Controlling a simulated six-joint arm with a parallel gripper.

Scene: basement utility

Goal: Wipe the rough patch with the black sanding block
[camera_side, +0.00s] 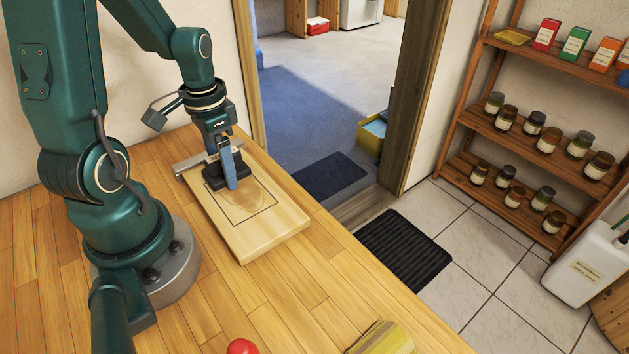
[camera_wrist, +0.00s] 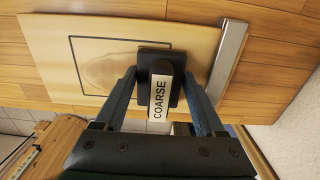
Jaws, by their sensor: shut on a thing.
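The black sanding block (camera_side: 241,170) is between the blue fingers of my gripper (camera_side: 229,168), which is shut on it. In the wrist view the block (camera_wrist: 146,59) has a raised grip with a white label reading "COARSE", and a finger of my gripper (camera_wrist: 160,82) is at each side. The block is at the board, over one end of the outlined area; I cannot tell if it presses on the wood. The rough patch (camera_side: 247,196) is a darker, brownish oval inside a thin black outline. It also shows in the wrist view (camera_wrist: 105,70), partly covered by the block.
The pale wooden board (camera_side: 262,238) lies on the plank worktop (camera_side: 215,300), with a grey metal bar (camera_side: 192,163) along its far end. A red object (camera_side: 241,346) and a yellowish object (camera_side: 383,338) are at the front edge. The worktop between is clear.

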